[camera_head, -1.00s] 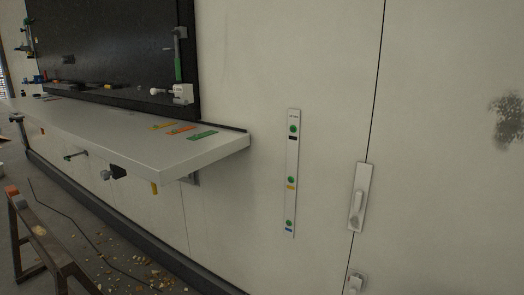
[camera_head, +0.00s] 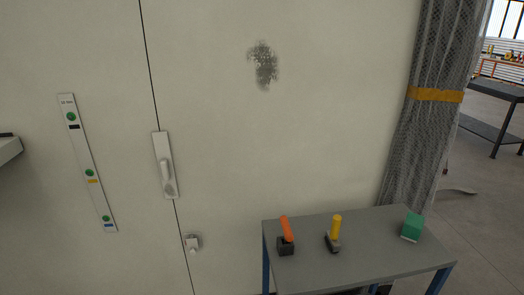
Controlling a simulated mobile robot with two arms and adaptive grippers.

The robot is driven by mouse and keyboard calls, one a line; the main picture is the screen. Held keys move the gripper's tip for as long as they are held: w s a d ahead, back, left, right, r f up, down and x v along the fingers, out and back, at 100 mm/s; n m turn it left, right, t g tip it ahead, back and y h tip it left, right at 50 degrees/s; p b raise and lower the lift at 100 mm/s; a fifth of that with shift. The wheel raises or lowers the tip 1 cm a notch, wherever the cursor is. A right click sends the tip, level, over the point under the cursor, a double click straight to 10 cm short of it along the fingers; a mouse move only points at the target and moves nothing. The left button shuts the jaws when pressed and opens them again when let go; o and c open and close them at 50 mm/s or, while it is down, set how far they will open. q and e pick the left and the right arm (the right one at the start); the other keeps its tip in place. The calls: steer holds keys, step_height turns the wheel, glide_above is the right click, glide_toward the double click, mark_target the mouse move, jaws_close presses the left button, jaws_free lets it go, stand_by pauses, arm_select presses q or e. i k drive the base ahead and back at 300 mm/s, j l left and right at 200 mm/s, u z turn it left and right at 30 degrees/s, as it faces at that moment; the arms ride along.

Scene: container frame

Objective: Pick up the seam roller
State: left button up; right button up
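A grey table (camera_head: 318,268) stands at the lower right against the pale wall. On it are a tool with an orange handle and a black block-like head (camera_head: 286,246), and a tool with a yellow handle and a dark head (camera_head: 334,241). Both handles point upward. I cannot tell for sure which of them is the seam roller. A green block (camera_head: 412,227) with a pale lower edge stands near the table's right end. Neither of my grippers is in view.
A grey curtain (camera_head: 428,130) with an orange band hangs behind the table's right end. A dark workbench (camera_head: 492,115) is farther right.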

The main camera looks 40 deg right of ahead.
mark_target(332, 236)
steer(key=z, duration=1.9)
